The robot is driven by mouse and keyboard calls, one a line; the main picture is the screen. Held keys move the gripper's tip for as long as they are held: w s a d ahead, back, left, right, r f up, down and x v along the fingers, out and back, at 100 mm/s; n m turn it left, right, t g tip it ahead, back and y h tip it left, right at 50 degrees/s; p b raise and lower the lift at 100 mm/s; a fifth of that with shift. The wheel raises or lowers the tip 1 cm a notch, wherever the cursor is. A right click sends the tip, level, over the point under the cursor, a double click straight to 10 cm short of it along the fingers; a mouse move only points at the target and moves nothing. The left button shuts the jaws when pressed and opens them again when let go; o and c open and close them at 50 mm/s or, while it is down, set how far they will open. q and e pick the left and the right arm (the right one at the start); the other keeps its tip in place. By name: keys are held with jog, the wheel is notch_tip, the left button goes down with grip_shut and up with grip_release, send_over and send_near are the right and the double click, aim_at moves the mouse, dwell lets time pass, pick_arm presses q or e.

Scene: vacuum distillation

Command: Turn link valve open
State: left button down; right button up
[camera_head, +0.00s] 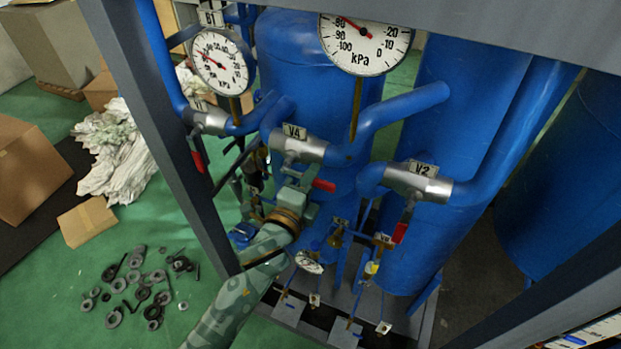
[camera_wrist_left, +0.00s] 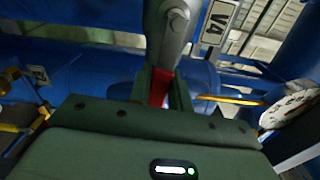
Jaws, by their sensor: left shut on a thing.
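The silver valve (camera_head: 300,149) labelled V4 sits on the blue pipe in the middle of the head view. Its red handle (camera_head: 324,185) sticks out below the body, toward the right. My left gripper (camera_head: 308,186) reaches up from below and is shut on this handle, just under the valve body. In the left wrist view the red handle (camera_wrist_left: 160,88) shows between the fingers, below the grey valve body (camera_wrist_left: 170,35). Part of the handle is hidden by the fingers. My right gripper is in neither view.
Valve V2 (camera_head: 418,184) with a red handle is at right, and another valve (camera_head: 207,121) is at left. Two kPa gauges (camera_head: 220,63) (camera_head: 366,42) stand above. A dark frame post (camera_head: 155,130) is left of my arm. Thin pipes and small valves lie below.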

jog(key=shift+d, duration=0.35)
pick_arm(q)
jog(key=c, duration=1.3)
grip_release()
jog(key=b+v, duration=0.4)
jog(key=v, duration=1.2)
jog(key=shift+s, duration=0.2)
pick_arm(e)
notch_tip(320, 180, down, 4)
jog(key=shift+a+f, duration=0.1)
